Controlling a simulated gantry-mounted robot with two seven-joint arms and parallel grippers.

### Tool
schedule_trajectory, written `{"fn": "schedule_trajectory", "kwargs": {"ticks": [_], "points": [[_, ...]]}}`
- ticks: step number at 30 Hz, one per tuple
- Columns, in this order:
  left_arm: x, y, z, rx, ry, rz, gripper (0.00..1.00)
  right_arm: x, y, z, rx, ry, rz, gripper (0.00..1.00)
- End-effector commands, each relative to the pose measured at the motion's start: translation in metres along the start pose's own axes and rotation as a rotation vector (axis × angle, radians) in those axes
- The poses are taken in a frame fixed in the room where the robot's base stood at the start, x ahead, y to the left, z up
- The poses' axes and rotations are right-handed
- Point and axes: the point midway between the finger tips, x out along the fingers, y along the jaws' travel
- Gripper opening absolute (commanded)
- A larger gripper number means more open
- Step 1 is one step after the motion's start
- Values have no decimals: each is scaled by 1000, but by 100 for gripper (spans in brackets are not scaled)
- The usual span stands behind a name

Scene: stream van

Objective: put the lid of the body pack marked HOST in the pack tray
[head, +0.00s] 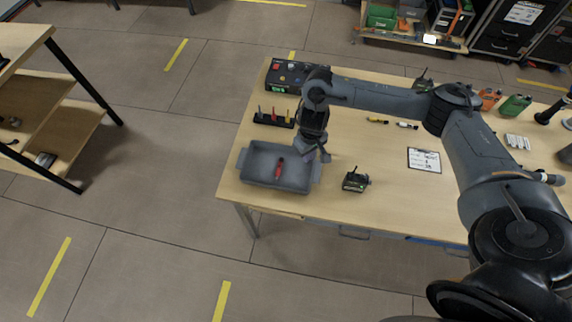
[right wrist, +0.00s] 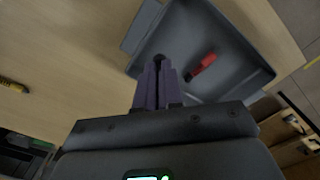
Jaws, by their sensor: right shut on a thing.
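The grey pack tray (head: 245,180) is at the table's front left corner; it also shows in the right wrist view (right wrist: 215,22). A small red piece (head: 279,170) lies in it, also in the right wrist view (right wrist: 201,67). My right gripper (head: 319,153) is above the tray's right edge, pointing down. In the right wrist view its fingers (right wrist: 158,72) are shut on a small dark piece, mostly hidden, possibly a lid. A dark body pack (head: 354,182) with a stub antenna stands right of the tray. No HOST mark is readable. My left gripper is out of view.
A rack with coloured pegs (head: 274,118) and a black box with buttons (head: 288,77) stand behind the tray. A clipboard (head: 424,160) lies to the right. Another radio-like unit (head: 423,81) is at the back. The table between pack and clipboard is clear.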

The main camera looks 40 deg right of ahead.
Motion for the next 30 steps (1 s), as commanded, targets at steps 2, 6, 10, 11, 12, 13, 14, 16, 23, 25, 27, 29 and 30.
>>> {"fn": "schedule_trajectory", "kwargs": {"ticks": [2, 6, 10, 11, 12, 13, 14, 16, 23, 25, 27, 29, 30], "points": [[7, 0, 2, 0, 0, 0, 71, 13, -15, -12, 0, 0, -3, 0], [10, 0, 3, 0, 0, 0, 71, 27, -34, -28, -1, -1, -1, 0], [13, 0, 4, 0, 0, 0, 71, 36, -44, -39, 1, 0, 0, 0], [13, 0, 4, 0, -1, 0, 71, 37, -47, -40, 1, 0, 0, 0], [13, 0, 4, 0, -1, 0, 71, 39, -49, -42, 1, 0, 0, 0], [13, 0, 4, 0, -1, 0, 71, 40, -49, -43, 1, 0, 0, 0], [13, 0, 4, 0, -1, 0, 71, 40, -50, -44, 1, 0, 0, 0], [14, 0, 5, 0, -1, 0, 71, 41, -51, -44, 1, 0, 1, 0], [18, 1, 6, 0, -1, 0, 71, 62, -51, -44, 1, -2, 2, 0], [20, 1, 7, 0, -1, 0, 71, 71, -51, -44, 1, -2, 1, 0], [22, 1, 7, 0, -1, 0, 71, 78, -50, -44, 0, -2, 1, 0], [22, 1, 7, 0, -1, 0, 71, 81, -51, -44, 1, 0, 0, 0], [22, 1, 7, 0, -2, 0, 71, 81, -51, -44, 0, 0, 0, 0]]}}
